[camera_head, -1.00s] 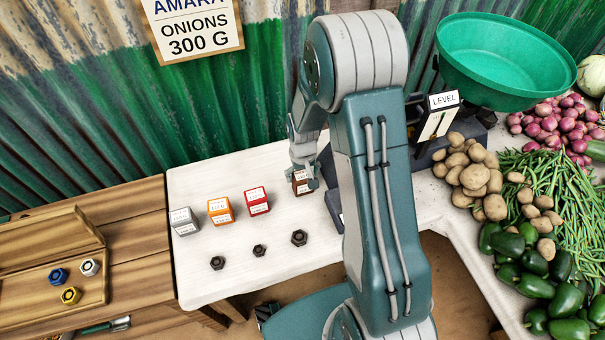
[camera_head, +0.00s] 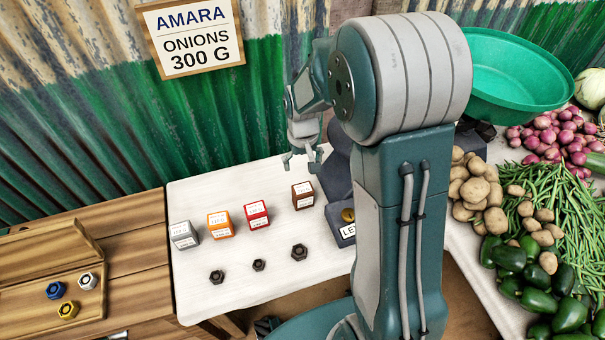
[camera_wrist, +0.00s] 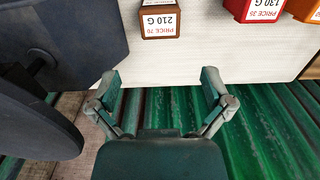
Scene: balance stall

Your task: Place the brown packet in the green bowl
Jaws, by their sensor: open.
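The brown packet (camera_head: 303,195) stands upright on the white table, to the right of the red packet. In the wrist view the brown packet (camera_wrist: 160,20) is at the top, with a label reading 210 G. My gripper (camera_head: 301,162) is open and empty, above and behind the brown packet and apart from it. In the wrist view my gripper (camera_wrist: 160,85) has its fingers spread with nothing between them. The green bowl (camera_head: 515,70) is at the upper right, partly hidden by my arm, and its visible inside looks empty.
Red (camera_head: 257,214), orange (camera_head: 220,225) and grey (camera_head: 183,235) packets stand left of the brown one. Dark hex nuts (camera_head: 258,265) lie in front. The dark scale (camera_head: 340,215) stands close right of the brown packet. A corrugated wall (camera_head: 230,120) is behind.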

